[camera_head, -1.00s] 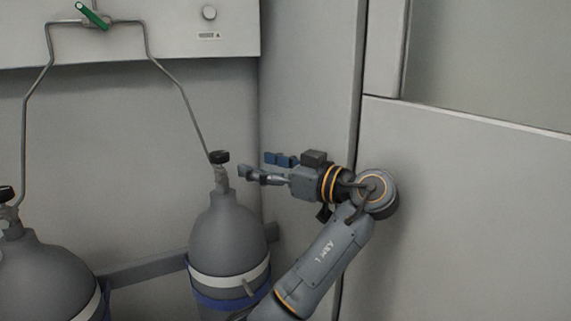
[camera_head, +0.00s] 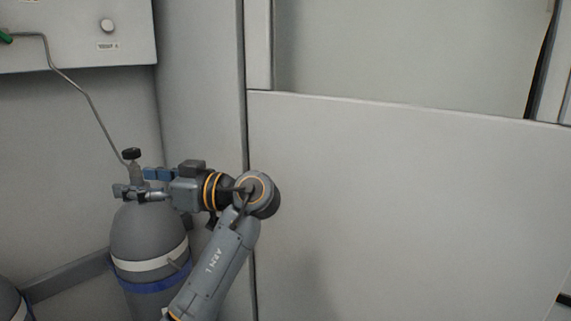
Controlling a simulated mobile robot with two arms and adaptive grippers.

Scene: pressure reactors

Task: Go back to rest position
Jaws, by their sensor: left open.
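My left gripper (camera_head: 134,182) is open, its fingers pointing left. In the picture they overlap the neck of a grey gas cylinder (camera_head: 148,228), just below its black valve knob (camera_head: 132,154). I cannot tell whether they touch the neck. My left arm, marked "ARM L", comes up from the bottom edge and hides part of the cylinder's right side. My right gripper is not in view.
A thin pipe (camera_head: 75,85) runs from the cylinder top to a wall panel (camera_head: 75,50) with a green handle (camera_head: 5,38). Part of another cylinder (camera_head: 10,303) shows at lower left. A broad light wall panel (camera_head: 410,210) fills the right side.

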